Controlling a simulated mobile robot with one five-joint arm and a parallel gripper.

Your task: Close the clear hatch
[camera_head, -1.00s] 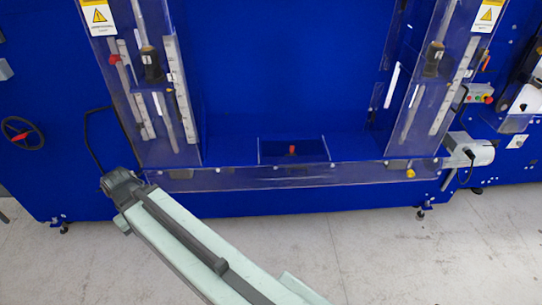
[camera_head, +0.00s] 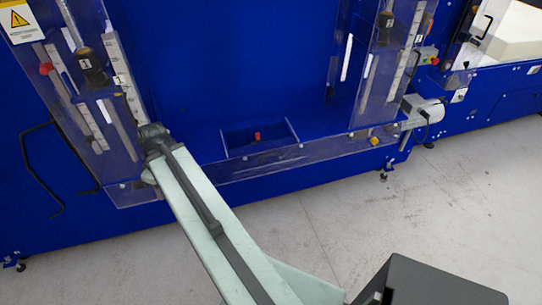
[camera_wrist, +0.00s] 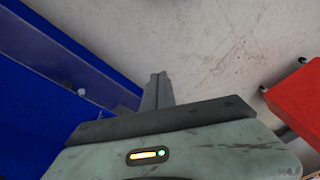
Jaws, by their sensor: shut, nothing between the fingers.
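Clear panels front the blue machine in the head view: a left one (camera_head: 122,165), a right one (camera_head: 384,92) and a low strip along the bottom (camera_head: 255,165). I cannot tell which of them is the hatch. A bent black handle (camera_head: 38,172) stands left of the left panel. The end of my arm overlaps the left panel's lower right part in the head view; contact cannot be told. My gripper (camera_wrist: 160,76) is shut and empty in the wrist view, over pale floor beside a blue surface. Its fingers are not clear in the head view.
The blue machine (camera_head: 240,60) has an open bay with a red knob (camera_head: 257,136) in a recess. A grey motor box (camera_head: 422,108) juts out at right. A red object (camera_wrist: 298,103) is at the wrist view's right. The grey floor (camera_head: 400,210) in front is clear.

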